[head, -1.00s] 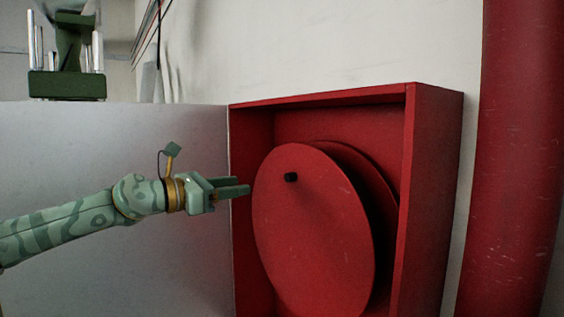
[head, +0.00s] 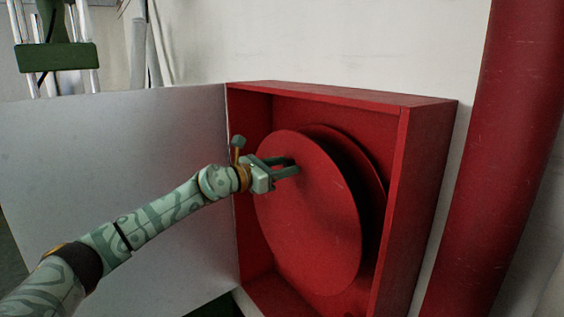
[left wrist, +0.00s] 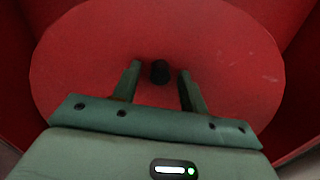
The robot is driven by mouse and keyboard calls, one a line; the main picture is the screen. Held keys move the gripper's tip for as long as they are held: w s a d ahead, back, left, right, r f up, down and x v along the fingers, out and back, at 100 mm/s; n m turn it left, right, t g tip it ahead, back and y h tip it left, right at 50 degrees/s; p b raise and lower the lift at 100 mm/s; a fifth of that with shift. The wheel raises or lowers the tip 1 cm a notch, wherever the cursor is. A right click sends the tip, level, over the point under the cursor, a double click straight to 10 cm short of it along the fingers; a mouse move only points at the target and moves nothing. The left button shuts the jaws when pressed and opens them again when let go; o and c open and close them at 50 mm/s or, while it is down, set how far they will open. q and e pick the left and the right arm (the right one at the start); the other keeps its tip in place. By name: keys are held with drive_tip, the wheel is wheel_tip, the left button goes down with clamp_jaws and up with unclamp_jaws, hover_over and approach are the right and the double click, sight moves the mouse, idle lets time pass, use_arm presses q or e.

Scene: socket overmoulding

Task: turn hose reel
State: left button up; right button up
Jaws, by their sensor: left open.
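The red hose reel (head: 318,222) sits inside a red open-fronted cabinet (head: 405,140), its round front disc facing out. My left gripper (head: 292,166) is at the upper left part of the disc. In the left wrist view the red disc (left wrist: 220,50) fills most of the picture, and a small black knob (left wrist: 160,72) stands out from it. The open fingers of my left gripper (left wrist: 158,82) lie on either side of the knob, with a gap on each side. In the head view the fingers hide most of the knob. My right gripper is not in view.
A pale grey door panel (head: 120,190) stands open to the left of the cabinet. A thick red pipe (head: 490,160) runs up the wall at the right. A green object with metal rods (head: 57,57) is behind the panel at the upper left.

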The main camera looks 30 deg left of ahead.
use_arm(q)
drive_tip(key=shift+c, duration=0.3)
clamp_jaws()
drive_tip(key=shift+a, duration=0.1)
